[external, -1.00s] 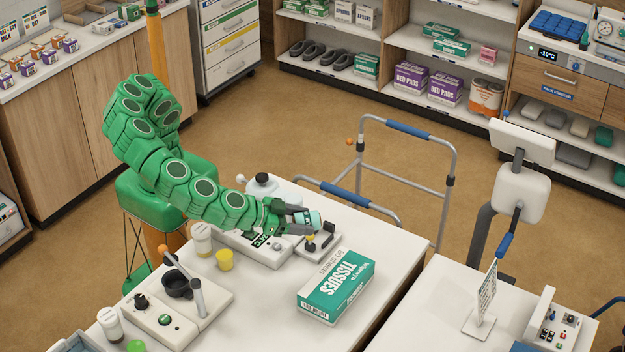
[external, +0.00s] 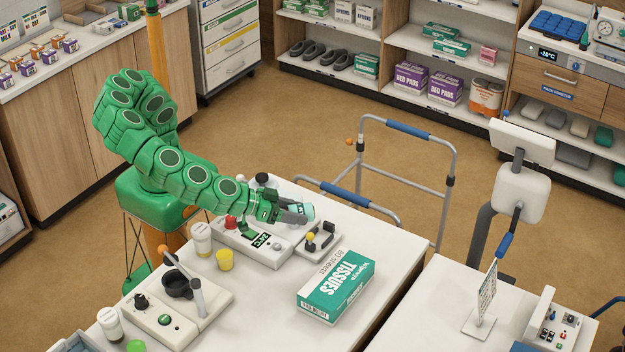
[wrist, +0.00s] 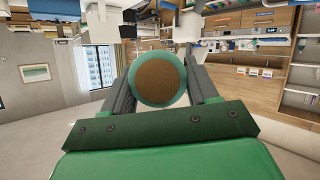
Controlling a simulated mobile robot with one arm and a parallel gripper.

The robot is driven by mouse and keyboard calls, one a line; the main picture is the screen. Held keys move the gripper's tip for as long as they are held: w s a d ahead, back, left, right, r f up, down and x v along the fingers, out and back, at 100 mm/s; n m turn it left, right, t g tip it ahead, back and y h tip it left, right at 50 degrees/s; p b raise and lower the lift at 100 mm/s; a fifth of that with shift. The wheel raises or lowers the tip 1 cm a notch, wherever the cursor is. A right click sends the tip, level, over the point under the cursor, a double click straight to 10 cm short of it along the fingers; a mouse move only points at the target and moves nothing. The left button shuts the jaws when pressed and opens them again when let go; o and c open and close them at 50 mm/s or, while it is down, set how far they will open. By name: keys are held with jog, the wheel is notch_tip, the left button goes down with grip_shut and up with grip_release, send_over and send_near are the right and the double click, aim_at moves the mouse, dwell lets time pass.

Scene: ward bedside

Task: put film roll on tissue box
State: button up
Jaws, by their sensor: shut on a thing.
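The film roll (external: 305,211) is a pale roll with a teal rim, held in my gripper (external: 294,213) above the back of the white table. In the wrist view the film roll (wrist: 160,79) shows its round brown end with a teal ring, between the two grey fingers of my gripper (wrist: 160,85). The fingers are shut on it. The tissue box (external: 337,287) is teal and white and lies flat on the table, in front of and to the right of my gripper. Its top is bare, and the roll is apart from it.
A white device with a display (external: 262,240) and a small lever unit (external: 318,240) stand below and near my gripper. A walker (external: 404,133) stands behind the table.

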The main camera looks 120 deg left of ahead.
jog(key=w+d+f, duration=0.1)
jog(key=w+f, duration=0.3)
jog(key=w, duration=0.4)
send_over(331, 277)
jog(key=shift+f, duration=2.6)
jog(key=shift+w+f, duration=0.1)
jog(key=shift+f, duration=1.6)
jog(key=o, duration=1.2)
jog(key=shift+f, duration=0.1)
